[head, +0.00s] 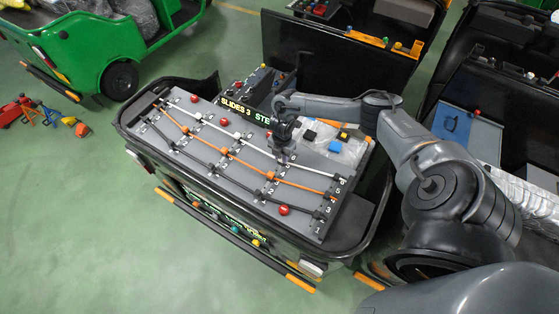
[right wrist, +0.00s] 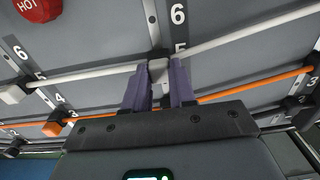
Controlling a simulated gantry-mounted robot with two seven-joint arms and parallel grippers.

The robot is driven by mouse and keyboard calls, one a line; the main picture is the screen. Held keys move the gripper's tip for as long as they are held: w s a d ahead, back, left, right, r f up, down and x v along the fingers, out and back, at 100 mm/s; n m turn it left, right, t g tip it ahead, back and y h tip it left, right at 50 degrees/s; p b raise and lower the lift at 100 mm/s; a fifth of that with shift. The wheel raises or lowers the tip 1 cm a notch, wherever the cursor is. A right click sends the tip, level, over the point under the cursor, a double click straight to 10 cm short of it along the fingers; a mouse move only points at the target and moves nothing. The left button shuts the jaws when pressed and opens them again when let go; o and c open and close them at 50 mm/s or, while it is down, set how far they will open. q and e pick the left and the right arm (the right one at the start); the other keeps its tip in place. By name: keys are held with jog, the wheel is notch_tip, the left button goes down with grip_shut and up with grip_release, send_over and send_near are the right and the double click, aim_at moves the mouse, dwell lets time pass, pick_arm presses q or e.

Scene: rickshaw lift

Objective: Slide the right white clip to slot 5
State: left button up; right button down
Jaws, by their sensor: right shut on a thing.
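A grey sloped board (head: 215,180) carries white, orange and black rods with numbered slots. My right gripper (head: 283,158) is low over the white rod on the right half of the board. In the right wrist view its purple fingers (right wrist: 158,90) are closed around a white clip (right wrist: 157,72) on the white rod (right wrist: 215,42). The clip is beside a dark rod support, just below the labels 6 and 5; the 5 is partly hidden. Another white clip (right wrist: 12,94) sits farther left on the same rod. My left gripper is not in view.
A red HOT button (right wrist: 38,8) stands at upper left. A red button (head: 283,210) is near the front.

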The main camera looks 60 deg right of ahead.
jog(key=shift+d, duration=0.2)
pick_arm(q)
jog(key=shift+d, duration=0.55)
pick_arm(e)
jog(key=c, duration=0.9)
grip_release()
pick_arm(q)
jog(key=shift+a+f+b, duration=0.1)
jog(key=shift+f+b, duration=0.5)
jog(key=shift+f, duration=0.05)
pick_arm(e)
notch_tip(320, 180, up, 11)
jog(key=shift+f, duration=0.1)
